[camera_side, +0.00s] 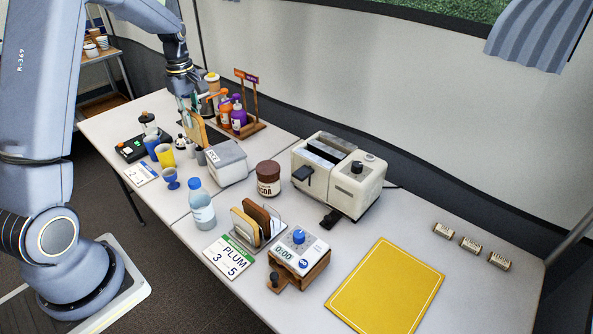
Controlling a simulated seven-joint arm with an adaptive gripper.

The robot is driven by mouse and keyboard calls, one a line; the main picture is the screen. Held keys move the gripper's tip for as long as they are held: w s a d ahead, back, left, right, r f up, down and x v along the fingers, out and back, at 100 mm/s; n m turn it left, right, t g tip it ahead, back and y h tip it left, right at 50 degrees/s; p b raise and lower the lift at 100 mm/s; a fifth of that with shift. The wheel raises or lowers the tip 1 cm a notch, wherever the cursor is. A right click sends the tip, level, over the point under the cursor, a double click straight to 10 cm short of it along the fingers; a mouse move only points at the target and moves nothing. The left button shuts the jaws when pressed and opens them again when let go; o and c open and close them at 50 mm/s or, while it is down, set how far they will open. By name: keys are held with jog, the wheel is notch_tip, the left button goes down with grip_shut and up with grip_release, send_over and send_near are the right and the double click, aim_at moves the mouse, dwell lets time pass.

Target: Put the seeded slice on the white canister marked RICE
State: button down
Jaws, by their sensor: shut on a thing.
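My gripper (189,106) is at the back left of the table, pointing down. It is shut on a tan, flat slice (197,130), held upright on edge among the small items there. Seeds on it are too small to make out, but I take it for the seeded slice. A white-grey box-shaped container (227,163) with a small label stands just right of and nearer than the slice. Its label is too small to read, so I cannot tell if it is the RICE canister. The slice appears apart from it.
Orange and purple bottles (238,117) stand in a wooden rack behind my gripper. Cups (166,155), a cocoa jar (268,178), a water bottle (201,207), a rack with slices (246,224) and a toaster (338,176) crowd the table. A yellow mat (386,288) lies front right.

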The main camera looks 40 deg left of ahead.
jog(key=shift+w+a+f, duration=0.55)
jog(key=shift+w+f, duration=0.6)
jog(key=shift+f, duration=0.55)
jog(key=shift+w+a+f, duration=0.55)
jog(key=shift+w+f, duration=0.65)
jog(key=shift+f, duration=0.55)
jog(key=shift+w+a+f, duration=0.55)
jog(key=shift+w+f, duration=0.6)
jog(key=shift+f, duration=0.55)
jog(key=shift+f, duration=0.2)
jog(key=c, duration=1.1)
grip_release()
jog(key=shift+c, duration=0.2)
jog(key=shift+r, duration=0.1)
